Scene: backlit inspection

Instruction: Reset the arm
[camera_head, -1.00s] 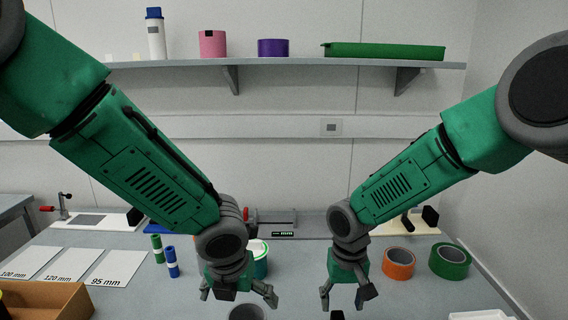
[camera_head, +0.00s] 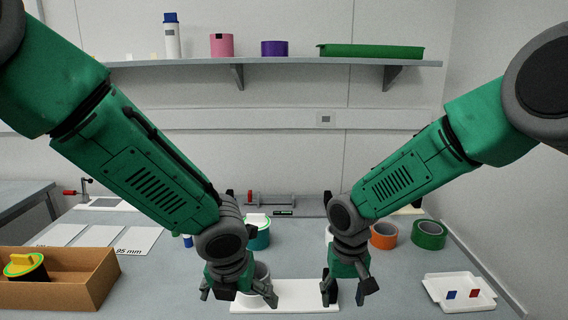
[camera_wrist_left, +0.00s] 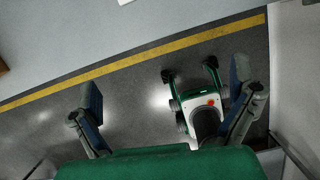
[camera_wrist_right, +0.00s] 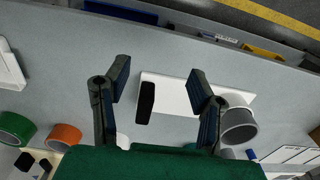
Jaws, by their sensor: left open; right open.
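My left gripper (camera_head: 238,292) hangs open at the front of the table in the head view.
An orange roll (camera_head: 383,236) and green roll (camera_head: 428,234) stand at right. A white tray (camera_head: 440,306) holds blue and red pieces. A brown box (camera_head: 100,283) is at left. A shelf (camera_head: 300,62) spans the wall.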

